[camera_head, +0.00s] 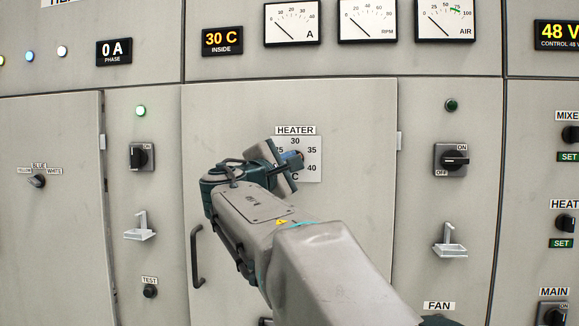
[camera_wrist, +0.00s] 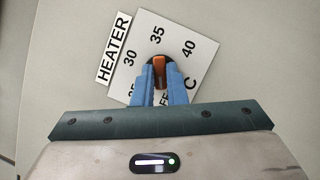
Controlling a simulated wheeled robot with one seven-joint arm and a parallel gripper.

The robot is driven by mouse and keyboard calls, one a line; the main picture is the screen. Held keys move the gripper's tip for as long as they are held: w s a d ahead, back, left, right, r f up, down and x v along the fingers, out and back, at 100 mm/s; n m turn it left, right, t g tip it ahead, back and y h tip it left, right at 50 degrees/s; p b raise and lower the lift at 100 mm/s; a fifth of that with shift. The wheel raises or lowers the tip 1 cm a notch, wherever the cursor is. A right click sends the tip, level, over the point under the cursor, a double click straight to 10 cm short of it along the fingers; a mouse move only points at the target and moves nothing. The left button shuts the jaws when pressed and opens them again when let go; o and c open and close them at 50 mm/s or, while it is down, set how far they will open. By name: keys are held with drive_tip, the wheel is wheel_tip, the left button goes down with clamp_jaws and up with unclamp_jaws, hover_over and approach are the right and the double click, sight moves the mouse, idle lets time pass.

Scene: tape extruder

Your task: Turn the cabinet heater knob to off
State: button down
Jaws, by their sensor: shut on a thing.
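The heater knob is black with an orange grip bar (camera_wrist: 159,72). It sits at the centre of a white dial plate (camera_wrist: 196,68) marked 30, 35, 40 and C, with other marks partly covered. The HEATER label (camera_wrist: 114,62) is beside the plate. My gripper (camera_wrist: 161,88) is shut on the knob, with one blue finger on each side of the orange bar. In the head view the dial plate (camera_head: 312,167) is on the middle cabinet door. My gripper (camera_head: 294,158) covers its left part and most of the knob.
The middle door (camera_head: 350,220) has a dark vertical handle (camera_head: 196,256) at lower left. Switches with small white brackets flank it: one left (camera_head: 140,157), one right (camera_head: 452,160). Meters (camera_head: 293,24) and a 30 C display (camera_head: 222,41) are above.

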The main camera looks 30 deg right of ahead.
idle(0.5)
drive_tip(key=c, duration=1.5)
unclamp_jaws()
drive_tip(key=shift+d, duration=0.1)
drive_tip(key=shift+o, duration=0.2)
drive_tip(key=b+v, duration=0.1)
drive_tip(key=v, duration=1.3)
